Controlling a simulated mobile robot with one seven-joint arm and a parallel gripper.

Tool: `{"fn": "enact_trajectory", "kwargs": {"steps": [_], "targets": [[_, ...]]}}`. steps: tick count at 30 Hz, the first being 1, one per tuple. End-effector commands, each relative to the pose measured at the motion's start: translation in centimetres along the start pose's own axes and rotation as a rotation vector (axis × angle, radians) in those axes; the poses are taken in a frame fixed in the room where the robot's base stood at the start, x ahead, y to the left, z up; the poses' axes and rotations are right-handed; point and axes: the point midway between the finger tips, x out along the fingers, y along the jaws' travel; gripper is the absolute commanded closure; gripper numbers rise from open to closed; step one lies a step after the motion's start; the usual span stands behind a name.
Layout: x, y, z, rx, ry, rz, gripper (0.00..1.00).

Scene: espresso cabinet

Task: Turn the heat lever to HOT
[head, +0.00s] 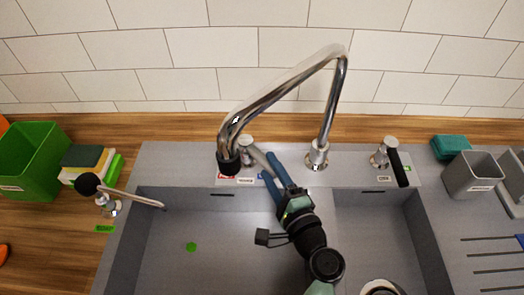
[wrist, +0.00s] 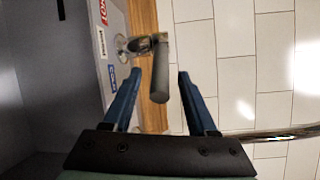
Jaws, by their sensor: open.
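The heat lever (head: 246,145) stands on the sink's back ledge, behind the spout's black tip in the head view. It has a chrome base and a grey handle that slants to the lower right there. In the wrist view the grey handle (wrist: 160,78) lies between my two blue fingers, with a gap on each side. My gripper (head: 267,165) is open at the lever; it also shows in the wrist view (wrist: 160,75). A red label (wrist: 106,42) and a blue label (wrist: 112,77) sit on the ledge beside the lever.
The chrome faucet (head: 335,100) arches over the lever and my gripper. A second lever (head: 390,155) with a black handle stands to the right. A green bin (head: 30,160) and a grey cup (head: 470,175) flank the sink.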

Motion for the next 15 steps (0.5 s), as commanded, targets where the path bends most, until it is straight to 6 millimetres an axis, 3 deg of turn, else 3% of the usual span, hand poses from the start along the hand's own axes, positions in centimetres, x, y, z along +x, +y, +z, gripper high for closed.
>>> {"fn": "enact_trajectory", "kwargs": {"steps": [6, 15], "targets": [[3.7, -0.1, 0.0, 0.000, -0.002, 0.000, 0.42], [5.1, 0.0, 0.0, 0.000, 0.001, 0.000, 0.42]]}}
